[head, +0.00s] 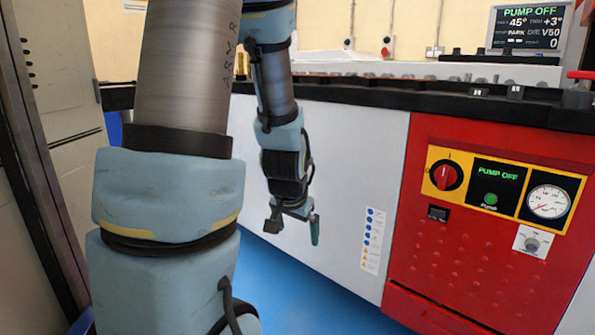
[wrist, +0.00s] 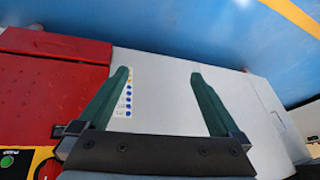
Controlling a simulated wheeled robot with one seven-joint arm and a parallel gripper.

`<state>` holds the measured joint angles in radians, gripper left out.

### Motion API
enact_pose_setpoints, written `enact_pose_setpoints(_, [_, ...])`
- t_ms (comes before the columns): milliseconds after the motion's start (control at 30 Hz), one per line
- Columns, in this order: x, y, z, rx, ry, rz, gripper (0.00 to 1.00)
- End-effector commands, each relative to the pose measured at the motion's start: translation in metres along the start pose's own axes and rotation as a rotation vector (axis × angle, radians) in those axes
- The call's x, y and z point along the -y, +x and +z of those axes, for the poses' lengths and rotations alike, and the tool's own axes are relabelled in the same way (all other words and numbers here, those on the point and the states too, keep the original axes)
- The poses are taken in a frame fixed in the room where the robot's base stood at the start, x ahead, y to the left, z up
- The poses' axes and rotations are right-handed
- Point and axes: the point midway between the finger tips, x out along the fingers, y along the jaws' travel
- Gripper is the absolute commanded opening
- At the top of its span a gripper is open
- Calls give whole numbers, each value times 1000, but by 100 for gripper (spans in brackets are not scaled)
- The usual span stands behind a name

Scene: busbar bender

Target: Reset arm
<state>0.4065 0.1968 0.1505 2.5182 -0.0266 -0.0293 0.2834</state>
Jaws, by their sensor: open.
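My gripper (head: 294,224) hangs at the end of my arm, fingers pointing down, in front of the machine's white front panel (head: 352,152). In the wrist view my gripper (wrist: 161,75) has its two green fingers wide apart with nothing between them. The white panel (wrist: 160,110) lies behind the fingers there, with a strip of round blue and yellow labels (wrist: 128,95) beside the left finger. In the head view my arm's large links fill the left and centre and hide part of the panel.
A red cabinet (head: 450,240) stands at the right, with a red rotary switch (head: 446,176), a green pump button (head: 490,198) and a gauge (head: 548,202). A screen (head: 528,28) above reads PUMP OFF. A black worktop edge (head: 400,98) runs above. Blue floor (head: 300,290) below is clear.

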Motion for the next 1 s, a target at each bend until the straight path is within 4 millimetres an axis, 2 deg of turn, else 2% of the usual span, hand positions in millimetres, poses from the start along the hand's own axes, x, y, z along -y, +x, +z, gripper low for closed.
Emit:
enact_pose_setpoints(100, [11,-19,30,103,-146,18,100])
enact_pose_setpoints(400, [21,-64,92,323,-428,24,100])
enact_pose_setpoints(767, [29,-127,60,323,-418,26,100])
enact_pose_setpoints(1000, [40,-192,29,322,-417,27,100])
